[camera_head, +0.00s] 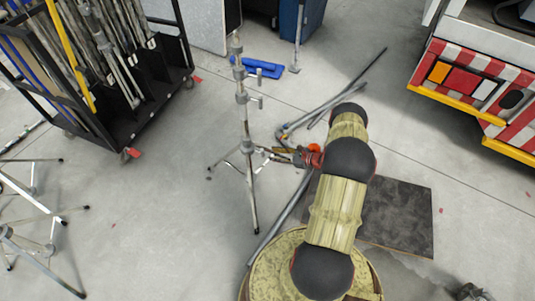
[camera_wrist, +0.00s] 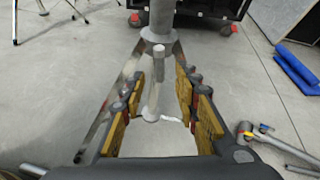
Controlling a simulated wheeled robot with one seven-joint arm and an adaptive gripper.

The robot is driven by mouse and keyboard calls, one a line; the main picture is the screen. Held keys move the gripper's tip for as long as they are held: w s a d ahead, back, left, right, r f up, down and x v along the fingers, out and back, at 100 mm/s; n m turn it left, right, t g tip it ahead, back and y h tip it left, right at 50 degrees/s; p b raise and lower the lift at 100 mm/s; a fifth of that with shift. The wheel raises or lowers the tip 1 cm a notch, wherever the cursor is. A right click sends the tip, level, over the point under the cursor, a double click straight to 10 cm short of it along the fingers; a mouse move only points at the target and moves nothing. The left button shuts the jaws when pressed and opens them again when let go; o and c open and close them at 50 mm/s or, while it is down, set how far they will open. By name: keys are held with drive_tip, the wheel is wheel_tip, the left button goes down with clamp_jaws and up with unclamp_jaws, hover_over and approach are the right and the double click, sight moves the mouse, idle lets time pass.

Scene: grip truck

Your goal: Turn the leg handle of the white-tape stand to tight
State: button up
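A grey metal stand (camera_head: 243,105) stands upright on splayed legs left of my arm in the head view. In the wrist view its column (camera_wrist: 161,18) comes in at the top centre, with the legs spreading below a collar. A pale leg handle (camera_wrist: 152,98) hangs below the collar. My gripper (camera_wrist: 161,98) is open, with its yellow-padded fingers on either side of the handle and a visible gap to each. In the head view my gripper (camera_head: 279,155) is low beside the stand's leg hub. I cannot make out white tape clearly.
Other tripod stands (camera_head: 38,238) are at the left. A black rack (camera_head: 130,85) of poles stands behind them. Loose grey poles (camera_head: 330,103) lie on the floor behind my arm. A blue object (camera_head: 258,68) lies at the back. A truck's striped rear (camera_head: 475,80) is at right.

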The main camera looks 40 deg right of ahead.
drive_tip(key=v, duration=0.3)
drive_tip(key=shift+s+r, duration=0.1)
drive_tip(key=shift+s, duration=0.1)
drive_tip(key=shift+d, duration=0.1)
idle(0.3)
